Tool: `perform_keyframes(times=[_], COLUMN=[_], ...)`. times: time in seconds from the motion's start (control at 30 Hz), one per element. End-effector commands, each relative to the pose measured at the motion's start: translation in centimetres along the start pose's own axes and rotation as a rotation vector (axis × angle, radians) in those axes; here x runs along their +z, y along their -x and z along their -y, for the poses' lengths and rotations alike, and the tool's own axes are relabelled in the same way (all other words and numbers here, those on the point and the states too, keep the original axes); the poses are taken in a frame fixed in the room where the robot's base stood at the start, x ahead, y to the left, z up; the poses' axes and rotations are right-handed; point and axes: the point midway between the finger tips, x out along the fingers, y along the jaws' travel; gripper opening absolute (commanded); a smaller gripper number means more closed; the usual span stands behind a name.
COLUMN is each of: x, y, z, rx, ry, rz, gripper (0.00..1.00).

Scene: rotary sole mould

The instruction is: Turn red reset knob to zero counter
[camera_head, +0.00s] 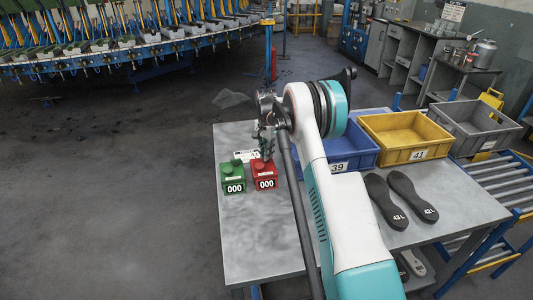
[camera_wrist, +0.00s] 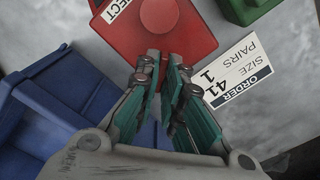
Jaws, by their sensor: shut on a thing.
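The red counter (camera_head: 264,172) stands on the grey table with its display reading 000. Its red top, with a round raised disc and a label ending in "ECT", fills the upper middle of the wrist view (camera_wrist: 195,40). My gripper (camera_head: 265,156) is at the back edge of the red counter. In the wrist view its teal finger pads (camera_wrist: 172,90) are close together at the counter's edge, with a little red showing between them. The fingers are shut on the red reset knob, which they mostly hide.
A green counter (camera_head: 233,175), also reading 000, stands just left. An order card (camera_wrist: 238,76) reads size 41, pairs 1. Blue (camera_head: 352,162), yellow (camera_head: 400,137) and grey (camera_head: 472,125) bins line the back. Dark soles (camera_head: 387,203) lie right. The table's front left is clear.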

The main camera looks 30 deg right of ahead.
Motion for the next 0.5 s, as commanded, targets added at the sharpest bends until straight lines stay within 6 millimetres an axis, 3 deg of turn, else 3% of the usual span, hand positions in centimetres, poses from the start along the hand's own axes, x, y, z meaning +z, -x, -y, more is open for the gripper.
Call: perform_keyframes(times=[0.5], x=[-0.1], y=[0.16], z=[0.13], rx=[-0.004], ry=[-0.447], rz=[-0.002], gripper=[0.0])
